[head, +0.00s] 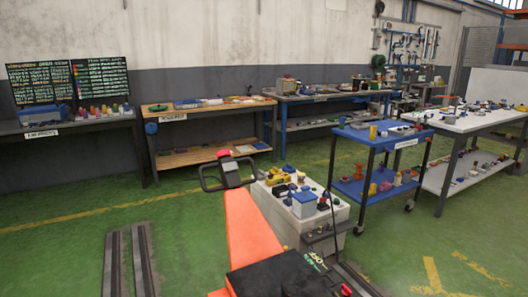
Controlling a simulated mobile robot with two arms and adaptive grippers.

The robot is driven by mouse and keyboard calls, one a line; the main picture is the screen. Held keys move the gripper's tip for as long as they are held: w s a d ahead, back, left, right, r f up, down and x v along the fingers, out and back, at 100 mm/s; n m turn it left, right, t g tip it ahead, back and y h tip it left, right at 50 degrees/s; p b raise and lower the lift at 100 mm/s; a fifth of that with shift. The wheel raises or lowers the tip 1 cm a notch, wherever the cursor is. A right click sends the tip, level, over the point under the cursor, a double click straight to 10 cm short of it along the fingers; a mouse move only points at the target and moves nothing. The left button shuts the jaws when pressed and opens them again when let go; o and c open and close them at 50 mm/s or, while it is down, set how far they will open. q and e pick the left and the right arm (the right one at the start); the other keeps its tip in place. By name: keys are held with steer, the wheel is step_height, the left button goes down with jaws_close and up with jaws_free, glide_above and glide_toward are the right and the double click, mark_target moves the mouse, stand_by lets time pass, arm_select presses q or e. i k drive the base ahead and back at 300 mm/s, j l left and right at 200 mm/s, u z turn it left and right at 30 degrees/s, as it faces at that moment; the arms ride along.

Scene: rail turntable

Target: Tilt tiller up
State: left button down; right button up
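The tiller's black loop handle (226,173), with a red piece on top, shows left of centre. It stands at the far end of a broad orange beam (249,232) that runs down toward the bottom of the picture. A dark block (278,277) covers the near end of the beam. The handle is tilted away from me over the green floor, and nothing touches it. Neither my left nor my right gripper is in view. The lower mounting of the tiller is hidden.
A pale cabinet (285,228) with small parts on top stands close right of the beam. A blue cart (376,133) is further right. Workbenches, including a wooden one (205,110), line the wall. Rails (128,260) lie in the floor at left. Green floor is free at left.

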mark_target(251, 239)
steer(key=i+j+z, duration=0.15)
steer(key=z, duration=0.2)
steer(key=i+j+z, duration=0.1)
steer(key=j+z, duration=0.55)
steer(key=i+l, duration=0.05)
